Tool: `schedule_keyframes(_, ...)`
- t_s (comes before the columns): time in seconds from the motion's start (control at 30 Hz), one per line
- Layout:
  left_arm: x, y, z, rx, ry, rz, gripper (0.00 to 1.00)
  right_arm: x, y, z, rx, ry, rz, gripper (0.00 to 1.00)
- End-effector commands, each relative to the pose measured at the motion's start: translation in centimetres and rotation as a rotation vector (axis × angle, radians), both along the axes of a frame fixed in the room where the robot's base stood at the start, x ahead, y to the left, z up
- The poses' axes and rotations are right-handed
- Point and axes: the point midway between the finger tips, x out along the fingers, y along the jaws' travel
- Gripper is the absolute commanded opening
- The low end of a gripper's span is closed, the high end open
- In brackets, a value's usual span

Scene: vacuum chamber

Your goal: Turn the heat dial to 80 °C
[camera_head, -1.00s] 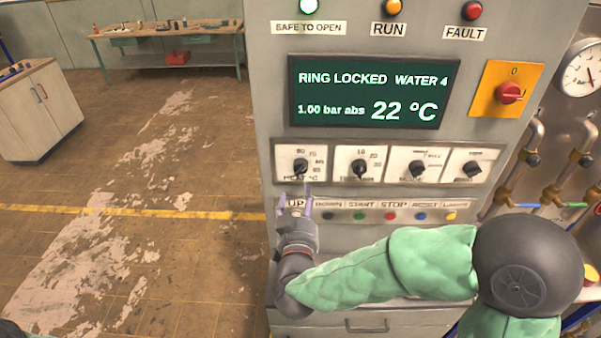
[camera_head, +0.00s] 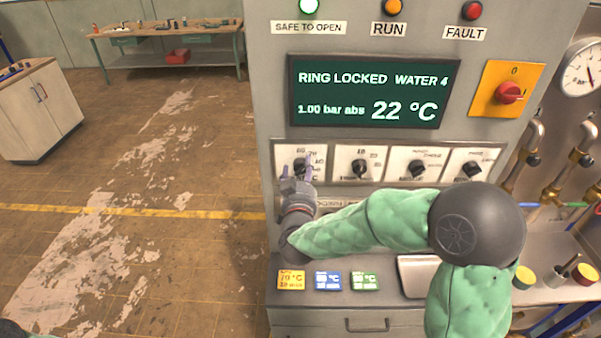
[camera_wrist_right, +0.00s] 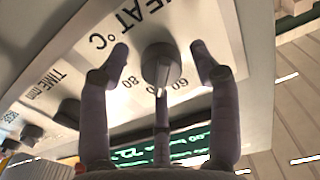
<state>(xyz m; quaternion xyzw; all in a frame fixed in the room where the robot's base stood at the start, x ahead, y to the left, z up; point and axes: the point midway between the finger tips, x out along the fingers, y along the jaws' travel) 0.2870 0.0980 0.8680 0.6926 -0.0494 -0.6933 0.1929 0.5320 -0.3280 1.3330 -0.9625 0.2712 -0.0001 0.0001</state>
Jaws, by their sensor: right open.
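The heat dial (camera_head: 301,166) is a dark knob on a white plate, the leftmost of the dials below the display. In the right wrist view the heat dial (camera_wrist_right: 161,64) sits between my two spread fingers, with the printing "HEAT °C" and numbers including 60 and 80 around it. My right gripper (camera_head: 297,172) is open at the dial; in the wrist view the gripper (camera_wrist_right: 160,65) has a finger on each side with gaps to the knob. The display (camera_head: 374,92) reads RING LOCKED, WATER 4, 1.00 bar abs, 22 °C. My left gripper is not in view.
Other dials, including the second dial (camera_head: 359,167), sit in a row to the right. A yellow plate with a red switch (camera_head: 508,93) is at the upper right. Coloured cards such as the yellow card (camera_head: 291,280) lie on the ledge below. My right forearm covers the button row.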

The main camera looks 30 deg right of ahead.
Motion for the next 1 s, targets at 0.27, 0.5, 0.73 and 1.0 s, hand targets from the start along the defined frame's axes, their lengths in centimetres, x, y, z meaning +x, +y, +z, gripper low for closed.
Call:
schedule_keyframes(0.27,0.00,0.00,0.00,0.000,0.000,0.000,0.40,-0.02,0.01,-0.01,0.000,0.000,0.000,0.15)
schedule_keyframes(0.5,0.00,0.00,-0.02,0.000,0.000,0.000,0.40,-0.03,0.04,-0.11,0.001,0.002,0.001,0.07)
schedule_keyframes(0.73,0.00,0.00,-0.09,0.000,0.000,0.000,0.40,-0.04,0.06,-0.21,0.005,0.001,0.001,0.07)
schedule_keyframes(1.0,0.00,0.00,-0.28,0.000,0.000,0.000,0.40,-0.06,0.09,-0.34,0.017,-0.002,0.002,0.06)
